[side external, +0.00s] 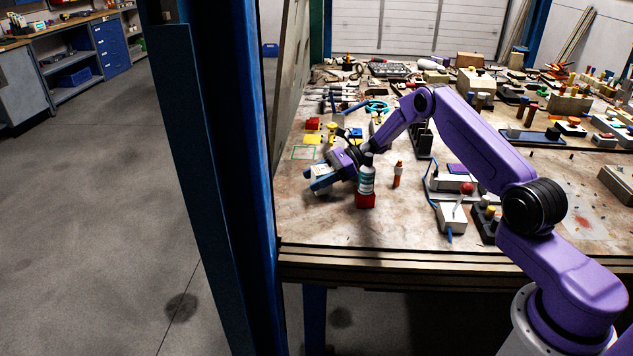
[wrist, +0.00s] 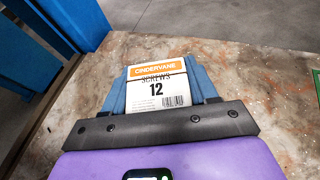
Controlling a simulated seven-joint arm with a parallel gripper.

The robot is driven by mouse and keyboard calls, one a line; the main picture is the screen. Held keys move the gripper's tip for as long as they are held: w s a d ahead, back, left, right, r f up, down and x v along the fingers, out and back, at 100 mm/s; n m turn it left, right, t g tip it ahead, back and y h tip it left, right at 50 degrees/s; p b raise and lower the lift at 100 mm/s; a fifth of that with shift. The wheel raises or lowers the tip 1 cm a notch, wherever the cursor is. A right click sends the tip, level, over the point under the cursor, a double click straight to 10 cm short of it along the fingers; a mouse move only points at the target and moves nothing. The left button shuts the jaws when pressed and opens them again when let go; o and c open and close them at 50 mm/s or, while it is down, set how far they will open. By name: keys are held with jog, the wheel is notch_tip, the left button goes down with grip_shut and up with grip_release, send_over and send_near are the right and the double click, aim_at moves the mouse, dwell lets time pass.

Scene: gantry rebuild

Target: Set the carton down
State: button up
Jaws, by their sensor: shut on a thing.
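The carton (wrist: 157,90) is a small white box with an orange top band, printed CINDERVANE, SCREWS and 12, with a barcode. In the wrist view it sits between the two blue fingers of my gripper (wrist: 160,84), which are shut on it. In the side view my gripper (side external: 322,179) is low over the left part of the workbench (side external: 318,226), tilted, and only a pale bit of the carton shows between the fingers. Whether the carton's underside touches the bench cannot be told.
A green-outlined pale square (side external: 304,152) lies behind. A blue post (side external: 215,180) rises at the left. The front bench strip is clear.

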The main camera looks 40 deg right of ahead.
jog(key=shift+f, duration=0.6)
jog(key=shift+f, duration=0.15)
jog(key=o, duration=1.1)
jog(key=shift+d+r, duration=0.2)
jog(key=shift+r, duration=0.05)
jog(key=v, duration=1.1)
jog(key=shift+s+d, duration=0.25)
